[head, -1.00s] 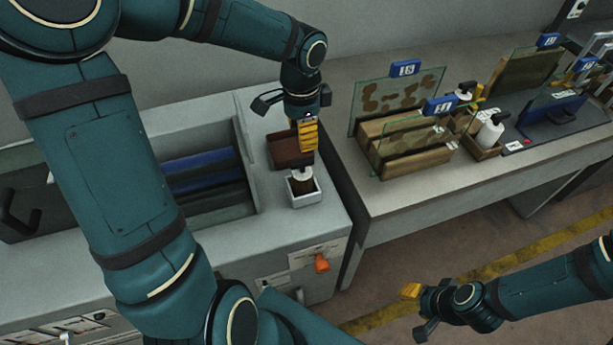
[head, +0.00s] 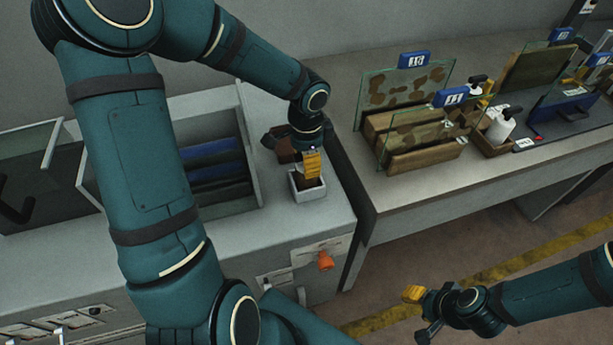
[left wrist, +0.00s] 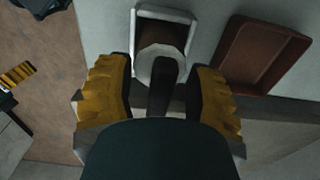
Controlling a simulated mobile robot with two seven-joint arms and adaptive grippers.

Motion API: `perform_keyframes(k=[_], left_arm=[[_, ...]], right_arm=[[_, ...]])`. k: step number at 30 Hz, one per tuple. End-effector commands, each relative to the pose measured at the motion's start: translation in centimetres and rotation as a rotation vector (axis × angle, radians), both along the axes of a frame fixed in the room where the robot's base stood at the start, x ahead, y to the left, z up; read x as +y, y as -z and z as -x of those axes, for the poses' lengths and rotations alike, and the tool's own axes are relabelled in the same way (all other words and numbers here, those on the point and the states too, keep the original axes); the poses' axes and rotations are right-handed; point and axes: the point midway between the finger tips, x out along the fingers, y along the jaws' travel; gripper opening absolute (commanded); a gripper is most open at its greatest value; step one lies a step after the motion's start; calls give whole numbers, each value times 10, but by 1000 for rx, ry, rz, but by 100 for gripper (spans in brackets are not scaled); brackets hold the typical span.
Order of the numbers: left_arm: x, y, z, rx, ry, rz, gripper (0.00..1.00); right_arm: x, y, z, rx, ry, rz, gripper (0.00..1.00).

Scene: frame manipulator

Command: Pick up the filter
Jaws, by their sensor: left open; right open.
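A pale round piece with an upright dark handle (left wrist: 163,70), which I take to be the filter, stands in a small white square tray (head: 296,191). In the left wrist view the tray (left wrist: 152,12) is at the top centre. My left gripper (head: 311,166) is open just above the tray. In the left wrist view its yellow fingers (left wrist: 160,95) are on either side of the dark handle, with gaps visible. In the head view the gripper hides the piece. My right gripper (head: 420,313) is open and empty over the floor at the lower right.
A brown tray (left wrist: 260,55) lies beside the white tray. A cabinet with an open well (head: 210,165) is to the left. An orange knob (head: 325,260) sticks out of its front. A bench (head: 400,195) to the right holds glass panels and white bottles (head: 500,125).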

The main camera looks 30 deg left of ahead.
Motion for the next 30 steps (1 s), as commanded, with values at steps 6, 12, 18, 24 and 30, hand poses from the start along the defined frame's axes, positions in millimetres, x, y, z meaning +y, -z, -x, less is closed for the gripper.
perform_keyframes(k=[6, 12, 18, 24, 30], left_arm=[[0, -1, 0, -1, 0, -1, 45], [0, -1, 0, -1, 0, -1, 0], [0, -1, 0, -1, 0, -1, 0], [0, -3, 0, -2, 0, -1, 0], [0, -27, -1, -5, -1, -3, 0]], right_arm=[[0, -1, 0, 0, 0, 0, 47], [0, -1, 0, 0, 0, 0, 47], [0, -1, 0, 0, 0, 0, 47], [0, -1, 0, 0, 0, 0, 47], [0, -10, 1, 3, 0, 0, 47]])
